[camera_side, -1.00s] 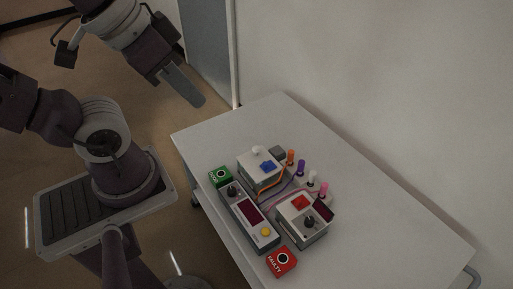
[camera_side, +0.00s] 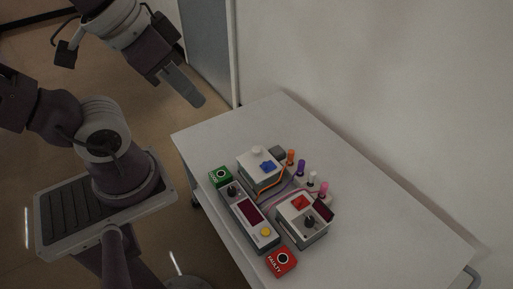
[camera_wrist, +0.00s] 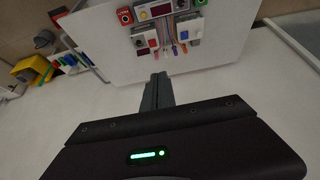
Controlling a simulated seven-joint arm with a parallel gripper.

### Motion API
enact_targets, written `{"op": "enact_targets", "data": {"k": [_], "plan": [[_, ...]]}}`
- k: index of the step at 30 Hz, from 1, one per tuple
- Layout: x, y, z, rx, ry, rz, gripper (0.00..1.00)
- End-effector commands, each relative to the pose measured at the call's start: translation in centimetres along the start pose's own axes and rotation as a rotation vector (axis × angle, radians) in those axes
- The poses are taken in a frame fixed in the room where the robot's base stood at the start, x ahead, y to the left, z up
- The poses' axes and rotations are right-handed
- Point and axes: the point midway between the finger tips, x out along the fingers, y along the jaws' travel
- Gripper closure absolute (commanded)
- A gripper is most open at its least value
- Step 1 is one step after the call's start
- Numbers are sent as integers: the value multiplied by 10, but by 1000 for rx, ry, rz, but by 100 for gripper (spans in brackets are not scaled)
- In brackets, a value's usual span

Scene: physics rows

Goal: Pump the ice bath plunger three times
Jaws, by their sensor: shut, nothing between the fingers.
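A light box (camera_side: 258,178) with a white round knob (camera_side: 257,151) and a blue part (camera_side: 267,166) on top stands on the table. The white knob looks like the plunger, but I cannot tell for sure. The box also shows in the wrist view (camera_wrist: 190,27), near the top. My gripper (camera_side: 200,103) is shut and empty, in the air beyond the table's left corner and well apart from the box. Its shut fingers also show in the wrist view (camera_wrist: 160,78), pointing up the picture.
On the white table (camera_side: 370,215) are a long control box (camera_side: 250,219), a second box with a red part (camera_side: 301,223), a green block (camera_side: 220,176), a red "FAULTY" block (camera_side: 281,261), and several coloured plugs with cables. A wall (camera_side: 380,90) borders the table. The table's right part is clear.

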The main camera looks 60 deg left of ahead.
Motion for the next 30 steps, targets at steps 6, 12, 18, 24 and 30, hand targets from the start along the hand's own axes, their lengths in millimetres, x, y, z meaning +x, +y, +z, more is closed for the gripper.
{"op": "enact_targets", "data": {"k": [6,12,18,24,30], "plan": [[0,0,0,0,0,0,100],[8,-5,-12,-26,2,-17,100],[58,-37,-75,-156,35,-93,100],[130,-82,-127,-292,87,-145,100],[215,-131,-148,-434,142,-151,100]]}}
